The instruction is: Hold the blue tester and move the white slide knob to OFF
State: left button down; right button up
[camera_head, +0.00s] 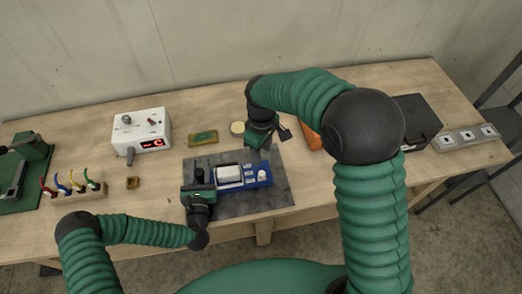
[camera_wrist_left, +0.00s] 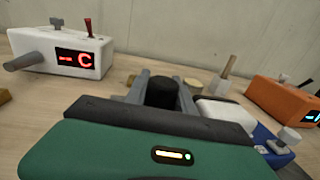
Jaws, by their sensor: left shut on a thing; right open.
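My left gripper (camera_head: 202,180) is shut at the tester's left end. In the left wrist view its fingers (camera_wrist_left: 160,92) are around a black upright part, and the white knob (camera_wrist_left: 290,137) stands to the right on the blue body (camera_wrist_left: 275,152). My right gripper (camera_head: 268,143) is open above the mat's back edge, behind the tester and clear of the knob. Markings are too small to read.
A white box with a red display (camera_head: 142,132) stands back left. A rack of coloured leads (camera_head: 75,190) is at left. An orange device (camera_wrist_left: 285,102) stands right, partly hidden by my right arm.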

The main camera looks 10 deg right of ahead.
pick_arm(q)
jog(key=c, duration=1)
grip_release()
